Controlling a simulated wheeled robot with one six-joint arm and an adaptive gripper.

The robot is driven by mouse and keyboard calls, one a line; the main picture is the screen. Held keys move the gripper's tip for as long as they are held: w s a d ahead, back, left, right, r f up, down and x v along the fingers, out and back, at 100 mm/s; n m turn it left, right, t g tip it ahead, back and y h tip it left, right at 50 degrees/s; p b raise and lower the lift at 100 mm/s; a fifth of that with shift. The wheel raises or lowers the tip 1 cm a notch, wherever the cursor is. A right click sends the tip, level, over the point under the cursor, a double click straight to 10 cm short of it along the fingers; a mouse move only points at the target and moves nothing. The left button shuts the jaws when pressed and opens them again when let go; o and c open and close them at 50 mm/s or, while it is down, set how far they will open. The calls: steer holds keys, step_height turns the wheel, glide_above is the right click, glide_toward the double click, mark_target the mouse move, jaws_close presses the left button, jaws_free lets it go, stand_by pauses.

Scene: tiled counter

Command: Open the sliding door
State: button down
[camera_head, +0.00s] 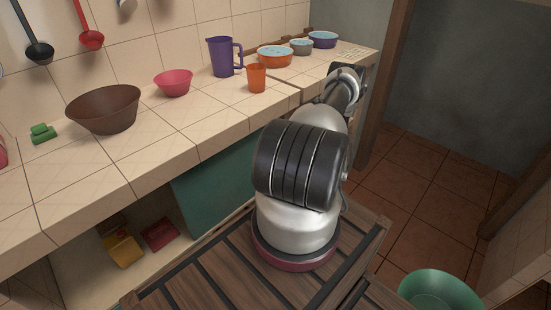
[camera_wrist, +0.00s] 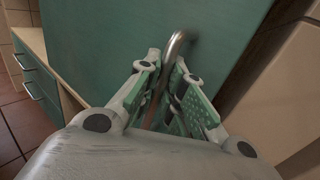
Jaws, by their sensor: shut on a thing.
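The green sliding door (camera_head: 215,190) is under the tiled counter in the head view, partly hidden behind my arm. It also fills much of the wrist view (camera_wrist: 110,35). Its curved metal handle (camera_wrist: 178,44) rises between the fingers of my gripper (camera_wrist: 167,75) in the wrist view. My gripper is shut on this handle, with one finger on each side. In the head view my gripper is hidden behind my own arm. Left of the door, the cabinet stands open.
The open compartment holds a yellow thing (camera_head: 122,249) and a red thing (camera_head: 160,234). Bowls, a purple jug (camera_head: 222,57) and an orange cup (camera_head: 256,78) stand on the counter (camera_head: 180,125). A drawer unit (camera_wrist: 38,85) shows in the wrist view.

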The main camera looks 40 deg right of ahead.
steer(key=c, duration=1.8)
jaws_free()
steer(key=v, duration=1.2)
